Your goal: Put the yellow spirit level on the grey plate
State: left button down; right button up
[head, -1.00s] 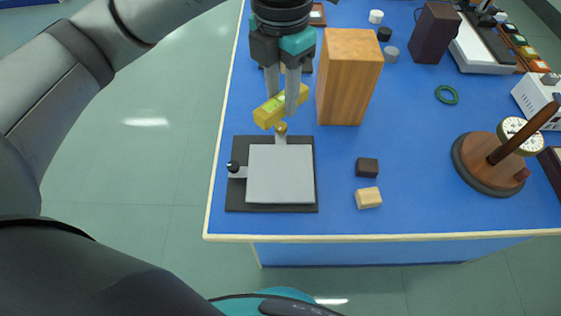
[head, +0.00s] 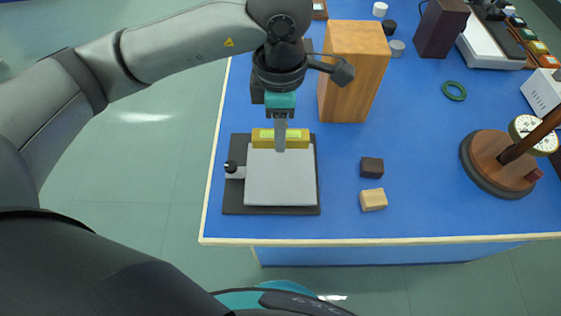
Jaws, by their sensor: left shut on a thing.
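The yellow spirit level (head: 263,138) is in the head view, at the far edge of the grey plate (head: 280,183). It lies left to right in the picture, over or on the plate's back edge; I cannot tell whether it touches the plate. My left gripper (head: 280,146) points down and is shut on the spirit level, its fingers hiding the level's middle. The grey plate sits on a dark base with a black knob (head: 231,166) at its left. My right gripper is not in view.
A tall wooden block (head: 350,75) stands just right of my left gripper. A dark small block (head: 371,167) and a pale wooden block (head: 373,200) lie right of the plate. A round wooden stand with a dial (head: 490,165) is farther right. The blue bench is clear between them.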

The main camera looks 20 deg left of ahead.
aim_at(280, 171)
pick_arm(q)
notch_tip(280, 171, down, 11)
jog(key=shift+r+b, duration=0.2)
jog(key=shift+b, duration=0.45)
jog(key=shift+f, duration=0.2)
jog(key=c, duration=0.6)
grip_release()
jog(key=shift+r, duration=0.1)
jog(key=shift+r, duration=0.15)
notch_tip(280, 171, up, 12)
jog(key=shift+f+p, duration=0.1)
jog(key=shift+p, duration=0.8)
